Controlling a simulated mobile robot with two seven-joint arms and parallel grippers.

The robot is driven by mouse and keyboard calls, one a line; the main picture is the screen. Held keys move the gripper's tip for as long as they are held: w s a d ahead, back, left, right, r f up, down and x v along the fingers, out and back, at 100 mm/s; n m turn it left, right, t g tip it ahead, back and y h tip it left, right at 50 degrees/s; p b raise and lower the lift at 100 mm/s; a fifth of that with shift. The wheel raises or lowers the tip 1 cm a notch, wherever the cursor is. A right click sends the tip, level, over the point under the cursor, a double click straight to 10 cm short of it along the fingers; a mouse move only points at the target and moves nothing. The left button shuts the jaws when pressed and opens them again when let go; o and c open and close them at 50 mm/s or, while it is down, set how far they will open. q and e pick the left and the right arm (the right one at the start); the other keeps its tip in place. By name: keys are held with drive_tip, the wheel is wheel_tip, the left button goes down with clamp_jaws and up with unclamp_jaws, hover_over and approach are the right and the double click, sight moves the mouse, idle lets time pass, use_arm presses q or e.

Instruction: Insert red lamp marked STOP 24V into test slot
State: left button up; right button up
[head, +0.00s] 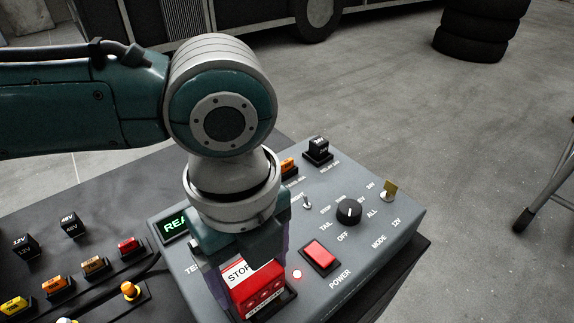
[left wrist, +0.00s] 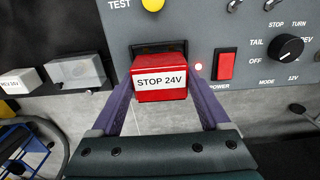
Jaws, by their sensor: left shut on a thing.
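The red lamp (head: 262,290) has a white label; the left wrist view shows the lamp (left wrist: 160,82) with "STOP 24V" on it. My left gripper (head: 248,276) is shut on the lamp, one purple finger on each side. In the left wrist view the gripper (left wrist: 161,90) holds it in front of the dark test slot (left wrist: 150,48) under the word TEST. The lamp overlaps the slot's lower part. I cannot tell whether its far end is inside. My right gripper is not in view.
The grey test box (head: 385,225) carries a red power switch (head: 319,254), a black knob (head: 348,211) and a partly hidden green display (head: 174,226). Several coloured lamps, such as a yellow one (head: 15,305), sit at left. Tyres (head: 482,28) stand on the floor behind.

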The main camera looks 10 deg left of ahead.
sight(252, 273)
use_arm(q)
drive_tip(key=shift+f+b, duration=0.4)
drive_tip(key=shift+f, duration=0.25)
drive_tip(key=o, duration=1.2)
drive_tip(key=shift+r, duration=0.1)
drive_tip(key=shift+r, duration=0.1)
wheel_tip(252, 273, up, 11)
drive_tip(key=p, duration=1.2)
drive_tip(key=shift+s+d, duration=0.1)
